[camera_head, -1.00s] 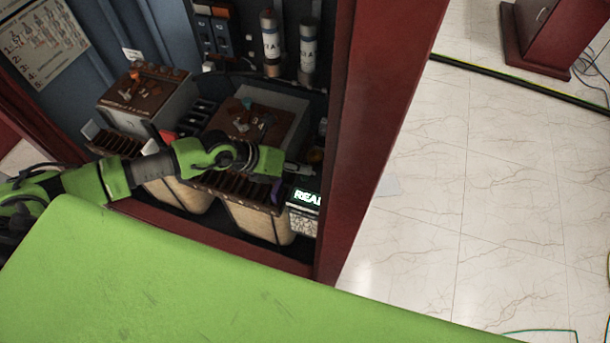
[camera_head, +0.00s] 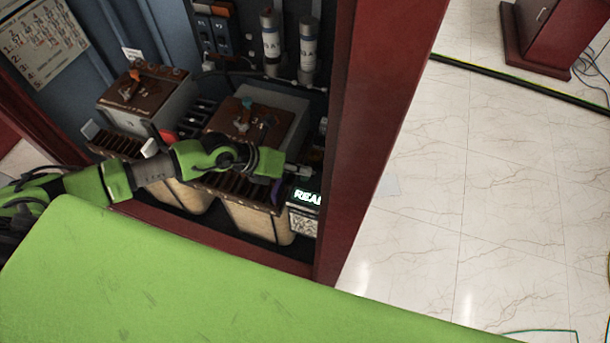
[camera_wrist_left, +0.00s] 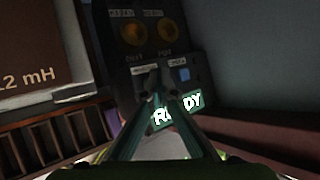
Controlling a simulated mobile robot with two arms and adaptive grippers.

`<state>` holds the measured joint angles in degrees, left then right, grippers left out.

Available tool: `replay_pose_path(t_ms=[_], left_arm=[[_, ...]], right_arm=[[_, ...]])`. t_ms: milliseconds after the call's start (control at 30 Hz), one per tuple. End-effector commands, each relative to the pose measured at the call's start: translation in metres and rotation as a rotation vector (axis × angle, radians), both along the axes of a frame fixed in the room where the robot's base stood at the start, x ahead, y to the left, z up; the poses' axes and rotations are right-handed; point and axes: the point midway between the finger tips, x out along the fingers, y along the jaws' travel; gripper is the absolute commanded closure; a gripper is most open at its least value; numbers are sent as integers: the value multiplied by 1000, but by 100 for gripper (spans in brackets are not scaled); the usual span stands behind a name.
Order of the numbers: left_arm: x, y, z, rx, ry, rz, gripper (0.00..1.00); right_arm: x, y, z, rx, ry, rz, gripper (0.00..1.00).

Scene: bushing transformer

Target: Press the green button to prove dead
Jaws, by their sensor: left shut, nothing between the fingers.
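My left gripper (camera_head: 306,173) reaches into the cabinet at its right inner side, just above a lit READY display (camera_head: 307,197). In the left wrist view its fingers (camera_wrist_left: 151,90) are closed together, with nothing seen between them. The fingertips are in front of a dark control panel (camera_wrist_left: 172,56), over a small labelled area above the READY display (camera_wrist_left: 180,110). Whether they touch the panel cannot be told. No green button can be made out; the fingers cover part of the panel. My right gripper is not in view.
Brown-topped units (camera_head: 250,120) stand left of the gripper. The red cabinet side (camera_head: 375,130) is close on the right. Open tiled floor lies beyond.

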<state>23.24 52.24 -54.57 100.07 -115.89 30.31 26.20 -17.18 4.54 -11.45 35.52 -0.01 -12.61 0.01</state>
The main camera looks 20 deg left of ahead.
Motion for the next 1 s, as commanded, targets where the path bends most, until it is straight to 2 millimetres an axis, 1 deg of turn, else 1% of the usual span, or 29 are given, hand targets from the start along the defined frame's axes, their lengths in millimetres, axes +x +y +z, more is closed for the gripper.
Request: replay_pose_path(t_ms=[433, 1000], left_arm=[[0, 0, -2, 0, 0, 0, 100], [0, 0, -9, 0, 0, 0, 100]], right_arm=[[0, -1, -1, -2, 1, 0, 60], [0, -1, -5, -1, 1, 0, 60]])
